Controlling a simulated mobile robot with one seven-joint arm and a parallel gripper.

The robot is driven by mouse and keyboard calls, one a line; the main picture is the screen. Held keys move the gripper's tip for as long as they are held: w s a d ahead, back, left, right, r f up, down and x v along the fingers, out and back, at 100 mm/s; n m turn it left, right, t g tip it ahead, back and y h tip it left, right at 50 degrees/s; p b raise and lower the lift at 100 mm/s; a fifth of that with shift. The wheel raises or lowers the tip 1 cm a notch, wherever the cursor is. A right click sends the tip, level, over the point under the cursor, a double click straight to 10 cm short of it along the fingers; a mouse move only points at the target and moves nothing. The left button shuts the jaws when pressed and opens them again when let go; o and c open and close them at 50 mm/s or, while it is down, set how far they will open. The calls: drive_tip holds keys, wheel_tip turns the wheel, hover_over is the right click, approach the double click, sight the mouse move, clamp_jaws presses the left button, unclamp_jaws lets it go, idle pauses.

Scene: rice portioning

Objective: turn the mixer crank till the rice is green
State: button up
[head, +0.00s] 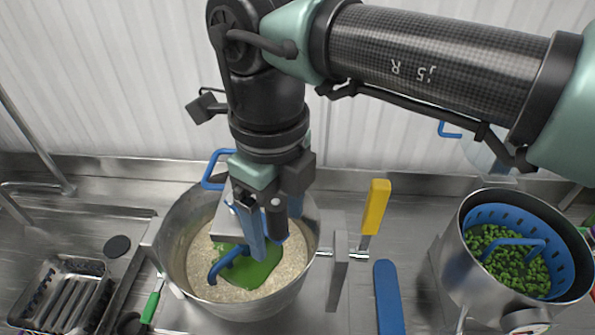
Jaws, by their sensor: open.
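The metal mixer bowl (172,258) stands on the counter at the centre left. It holds pale rice (205,280) with a smooth green patch (262,270) in the middle. The rice around the patch is still pale. A blue curved bar (222,268) sits in the bowl. The crank, with a grey arm (338,272) and an upright yellow handle (375,208), is at the bowl's right side. My gripper (263,235) points down over the bowl, open, left of the yellow handle and apart from it. It hides part of the bowl's contents.
A metal pot (450,265) with a blue perforated basket (568,268) of green peas (508,258) stands at the right. A blue bar (388,298) lies right of the crank. A slotted metal tray (65,290) and a green-handled tool (151,306) are at the left. A white ribbed wall closes the back.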

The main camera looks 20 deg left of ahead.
drive_tip(key=shift+r, duration=0.2)
drive_tip(key=shift+r, duration=0.25)
idle(0.3)
drive_tip(key=c, duration=1.2)
